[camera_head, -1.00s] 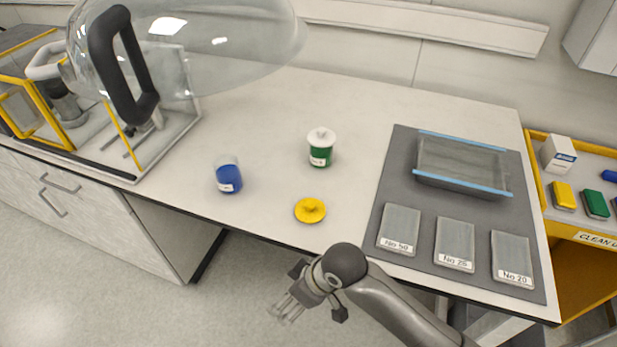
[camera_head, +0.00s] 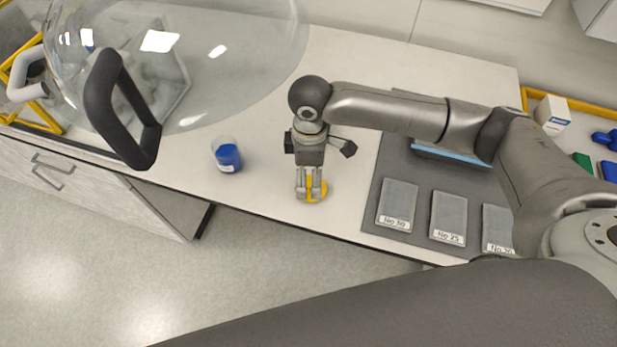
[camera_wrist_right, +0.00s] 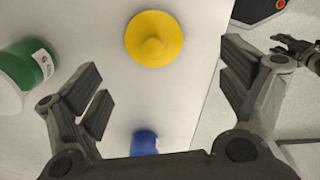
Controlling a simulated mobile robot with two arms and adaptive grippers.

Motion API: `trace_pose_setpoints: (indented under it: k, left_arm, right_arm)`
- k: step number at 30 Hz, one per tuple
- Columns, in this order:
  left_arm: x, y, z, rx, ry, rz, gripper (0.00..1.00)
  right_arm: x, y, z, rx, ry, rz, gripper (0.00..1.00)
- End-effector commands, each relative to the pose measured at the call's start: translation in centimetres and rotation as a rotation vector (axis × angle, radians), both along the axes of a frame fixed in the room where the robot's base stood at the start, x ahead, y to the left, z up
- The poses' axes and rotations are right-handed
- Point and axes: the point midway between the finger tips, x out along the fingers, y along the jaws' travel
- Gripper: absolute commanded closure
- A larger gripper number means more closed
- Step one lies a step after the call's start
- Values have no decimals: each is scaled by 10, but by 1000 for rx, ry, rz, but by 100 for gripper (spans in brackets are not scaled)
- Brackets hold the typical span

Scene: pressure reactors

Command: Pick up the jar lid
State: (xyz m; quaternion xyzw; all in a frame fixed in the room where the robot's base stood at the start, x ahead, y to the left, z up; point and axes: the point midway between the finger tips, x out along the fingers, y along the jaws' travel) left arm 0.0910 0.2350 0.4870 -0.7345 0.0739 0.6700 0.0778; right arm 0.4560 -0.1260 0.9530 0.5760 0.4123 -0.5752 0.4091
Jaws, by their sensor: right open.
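The yellow jar lid (camera_head: 325,187) lies flat on the bench near its front edge, partly covered by my right gripper (camera_head: 309,195). In the right wrist view the round lid (camera_wrist_right: 154,38) with its centre knob faces the camera, beyond and between the spread fingers of the right gripper (camera_wrist_right: 160,85). That gripper is open and empty, pointing down over the lid. A gripper-like dark part, probably my left gripper (camera_wrist_right: 296,48), shows at the right edge of the wrist view, too small to read.
A green jar with a white top (camera_wrist_right: 25,75) stands beside the lid, hidden behind my arm in the head view. A blue jar (camera_head: 227,157) stands to the left. A grey mat (camera_head: 370,215) with labelled plates lies right. A glass dome with a black handle (camera_head: 118,110) is at upper left.

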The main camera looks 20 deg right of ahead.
Motion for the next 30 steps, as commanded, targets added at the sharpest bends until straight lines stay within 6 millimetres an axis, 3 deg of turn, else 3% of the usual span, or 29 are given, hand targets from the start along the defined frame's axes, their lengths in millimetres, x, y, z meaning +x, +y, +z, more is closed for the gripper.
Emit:
trace_pose_setpoints:
  k: [18, 26, 30]
  left_arm:
    - [-3, 0, 21, 0, 2, 0, 60]
    - [-3, 0, 21, 0, 2, -1, 60]
    - [-3, 0, 21, 0, 2, -1, 60]
  right_arm:
    - [7, -5, -69, -6, 3, 0, 7]
    - [7, -5, -73, -5, 1, 0, 7]
    - [7, -5, -73, -5, 1, 0, 23]
